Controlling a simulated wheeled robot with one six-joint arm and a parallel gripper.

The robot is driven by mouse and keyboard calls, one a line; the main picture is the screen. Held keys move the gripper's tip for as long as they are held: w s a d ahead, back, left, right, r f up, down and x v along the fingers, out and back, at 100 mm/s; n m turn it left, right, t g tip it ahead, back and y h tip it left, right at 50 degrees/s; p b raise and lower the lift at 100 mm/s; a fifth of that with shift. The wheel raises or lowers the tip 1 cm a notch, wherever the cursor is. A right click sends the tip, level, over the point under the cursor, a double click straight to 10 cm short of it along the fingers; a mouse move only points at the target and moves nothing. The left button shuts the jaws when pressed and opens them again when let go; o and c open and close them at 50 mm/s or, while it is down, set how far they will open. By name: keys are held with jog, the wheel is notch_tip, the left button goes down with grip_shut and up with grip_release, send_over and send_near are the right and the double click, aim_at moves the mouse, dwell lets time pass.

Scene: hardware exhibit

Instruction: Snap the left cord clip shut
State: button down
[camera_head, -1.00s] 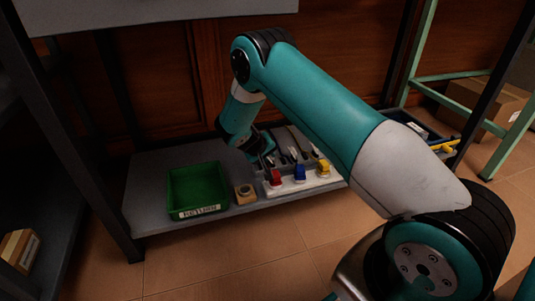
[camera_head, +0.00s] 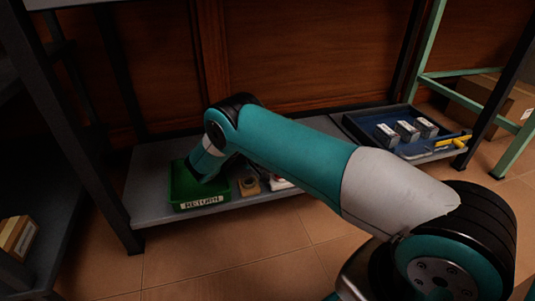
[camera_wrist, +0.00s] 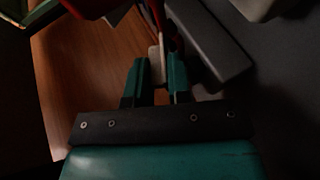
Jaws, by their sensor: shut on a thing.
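In the wrist view, my gripper (camera_wrist: 157,68) has its two teal fingers close together on a narrow pale and red piece, which looks like part of the left cord clip (camera_wrist: 158,20), the red one. Dim light and the cropped top edge hide whether that clip is open or shut. In the head view, my arm covers my gripper and the row of clips. Only a bit of the white clip base (camera_head: 281,183) shows below the arm.
A green tray labelled RETURN (camera_head: 199,202) stands left on the grey shelf (camera_head: 150,213), with a small tan block (camera_head: 249,187) beside it. A blue tray (camera_head: 358,128) with several pale boxes is at the right. Dark shelf posts (camera_head: 95,150) flank the left side.

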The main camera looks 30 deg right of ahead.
jog(key=shift+d+r, duration=0.15)
jog(key=c, duration=1.1)
grip_release()
jog(key=shift+a+f, duration=0.2)
jog(key=shift+a, duration=0.05)
jog(key=shift+r, duration=0.1)
